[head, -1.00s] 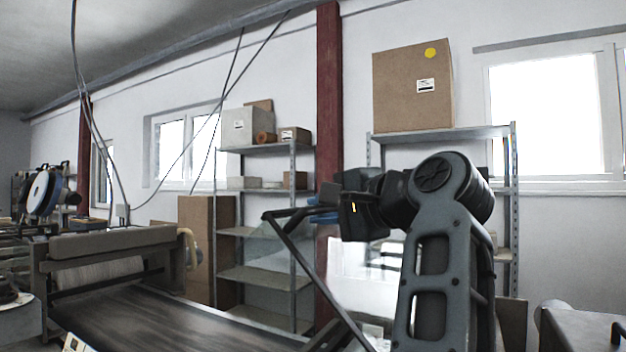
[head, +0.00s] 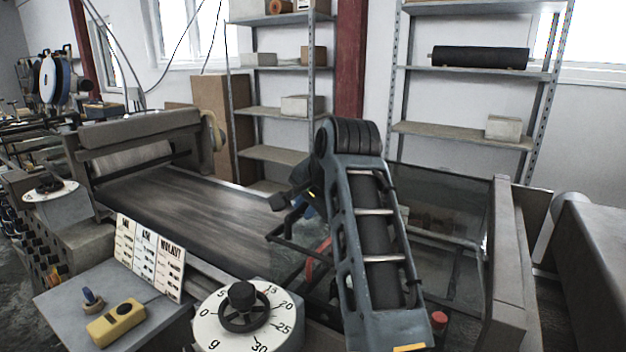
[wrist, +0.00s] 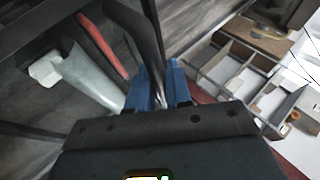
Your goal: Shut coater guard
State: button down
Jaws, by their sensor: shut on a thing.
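The coater guard shows in the head view as a dark bar frame (head: 290,243) with glass, beside the conveyor belt (head: 195,212); my arm hides much of it. My gripper (head: 304,205) is low at the frame, partly hidden behind my arm. In the wrist view, my gripper's blue fingers (wrist: 158,92) are shut on a dark bar (wrist: 143,30) of the guard. I cannot tell from these views whether the guard rests fully down.
A dial (head: 242,318) and a control box with a yellow switch (head: 116,324) stand at the front. A grey post (head: 510,265) is at right. Metal shelves (head: 455,135) stand behind. A red bar (wrist: 100,42) lies below the gripper.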

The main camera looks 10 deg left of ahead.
jog(key=shift+s+f+h, duration=0.1)
jog(key=shift+f+h, duration=0.2)
jog(key=shift+f, duration=0.85)
jog(key=c, duration=1.4)
grip_release()
jog(key=v, duration=0.3)
jog(key=b+v, duration=0.1)
jog(key=v, duration=0.4)
jog(key=shift+d+r, duration=0.1)
jog(key=shift+r, duration=0.5)
